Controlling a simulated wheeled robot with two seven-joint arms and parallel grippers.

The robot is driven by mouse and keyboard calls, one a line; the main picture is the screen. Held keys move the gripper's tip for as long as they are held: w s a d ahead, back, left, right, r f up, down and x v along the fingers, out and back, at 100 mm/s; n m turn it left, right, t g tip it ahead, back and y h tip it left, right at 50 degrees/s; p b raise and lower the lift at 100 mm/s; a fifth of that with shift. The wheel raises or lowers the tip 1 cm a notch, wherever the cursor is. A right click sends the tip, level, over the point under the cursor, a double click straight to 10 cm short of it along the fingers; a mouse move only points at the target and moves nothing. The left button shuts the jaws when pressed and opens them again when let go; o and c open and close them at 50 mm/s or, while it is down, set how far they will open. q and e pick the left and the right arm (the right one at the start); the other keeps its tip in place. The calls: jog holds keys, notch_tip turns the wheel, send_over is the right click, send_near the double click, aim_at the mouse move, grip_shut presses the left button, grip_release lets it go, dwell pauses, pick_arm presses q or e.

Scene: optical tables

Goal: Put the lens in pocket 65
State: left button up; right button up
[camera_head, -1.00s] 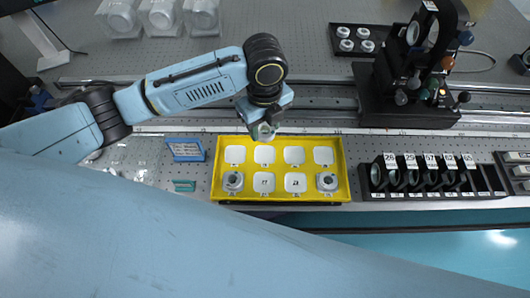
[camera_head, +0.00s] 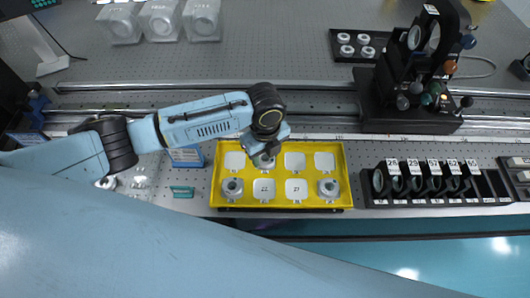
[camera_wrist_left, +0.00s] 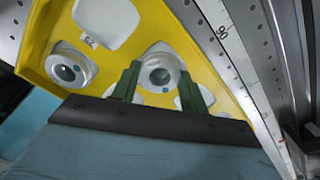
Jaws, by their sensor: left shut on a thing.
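My left gripper (camera_head: 264,162) is over the back row of the yellow tray (camera_head: 216,180), at the second pocket from the left. It is shut on a round grey lens (camera_wrist_left: 160,73), seen between the two dark green fingers in the left wrist view. I cannot tell whether the lens touches the tray. Mounted lenses sit in the front-left pocket (camera_head: 232,188) and front-right pocket (camera_head: 328,188). The two front middle pockets (camera_head: 264,188) are empty and white. The pocket numbers are too small to read surely, and the pocket under the gripper is mostly hidden.
A black rack (camera_head: 440,199) of numbered upright lenses stands right of the tray. A black optical mount (camera_head: 420,85) stands behind it, next to a dark tray of small rings (camera_head: 356,44). A blue box (camera_head: 186,156) and a teal piece (camera_head: 182,191) lie left of the tray.

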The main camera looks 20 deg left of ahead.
aim_at(265, 157)
pick_arm(q)
jog(key=shift+f, duration=0.1)
jog(key=o, duration=1)
notch_tip(265, 157, up, 12)
jog(key=p, duration=0.1)
jog(key=shift+p, duration=0.4)
